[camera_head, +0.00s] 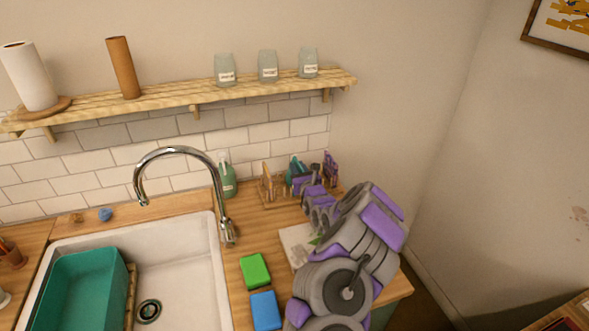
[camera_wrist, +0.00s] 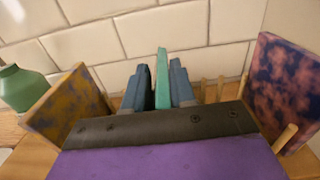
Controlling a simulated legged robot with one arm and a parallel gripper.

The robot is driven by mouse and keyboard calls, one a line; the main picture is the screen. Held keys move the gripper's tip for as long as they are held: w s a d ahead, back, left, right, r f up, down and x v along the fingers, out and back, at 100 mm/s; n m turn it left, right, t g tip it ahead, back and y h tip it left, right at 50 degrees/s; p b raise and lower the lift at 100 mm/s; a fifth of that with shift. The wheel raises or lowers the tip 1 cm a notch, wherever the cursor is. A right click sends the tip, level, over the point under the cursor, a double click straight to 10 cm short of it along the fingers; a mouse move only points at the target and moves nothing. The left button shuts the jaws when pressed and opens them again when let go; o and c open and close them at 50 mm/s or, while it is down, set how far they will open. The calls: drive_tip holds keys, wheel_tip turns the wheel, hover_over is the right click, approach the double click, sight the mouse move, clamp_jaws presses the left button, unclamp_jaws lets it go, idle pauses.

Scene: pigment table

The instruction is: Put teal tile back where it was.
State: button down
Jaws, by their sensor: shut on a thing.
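The teal tile (camera_wrist: 162,80) stands upright between the two fingers of my gripper (camera_wrist: 160,88) in the wrist view, edge toward the camera. My gripper is shut on it. Behind and below it is a wooden rack with pegs (camera_wrist: 220,88). The tile's lower end is hidden behind the gripper body, so I cannot tell whether it touches the rack. In the head view the teal tile (camera_head: 296,168) shows at the rack (camera_head: 272,200), partly covered by my arm. A mottled yellow tile (camera_wrist: 62,110) leans at the rack's left, and a purple-pink tile (camera_wrist: 285,88) at its right.
A green bottle (camera_head: 228,180) stands left of the rack. A white board or paper (camera_head: 296,240) lies partly under my arm. Green (camera_head: 255,271) and blue (camera_head: 265,310) sponges lie beside the sink (camera_head: 185,240). The tiled wall (camera_wrist: 130,35) is close behind the rack.

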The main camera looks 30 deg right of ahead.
drive_tip(key=shift+s+d+f+h, duration=0.3)
drive_tip(key=shift+s+d+f, duration=0.1)
drive_tip(key=shift+d+f, duration=0.25)
drive_tip(key=c, duration=1.4)
unclamp_jaws()
drive_tip(key=shift+a, duration=0.1)
drive_tip(key=o, duration=0.5)
drive_tip(key=shift+w+d, duration=0.1)
drive_tip(key=shift+d, duration=0.4)
drive_tip(key=shift+o, duration=0.2)
drive_tip(key=shift+w+a+r, duration=0.1)
drive_tip(key=shift+w+a, duration=0.1)
drive_tip(key=shift+a, duration=0.2)
drive_tip(key=shift+r, duration=0.1)
drive_tip(key=p+v, duration=0.3)
drive_tip(key=v, duration=0.5)
drive_tip(key=p+v, duration=0.3)
drive_tip(key=v, duration=0.6)
drive_tip(key=shift+s+r, duration=0.1)
drive_tip(key=shift+s, duration=0.05)
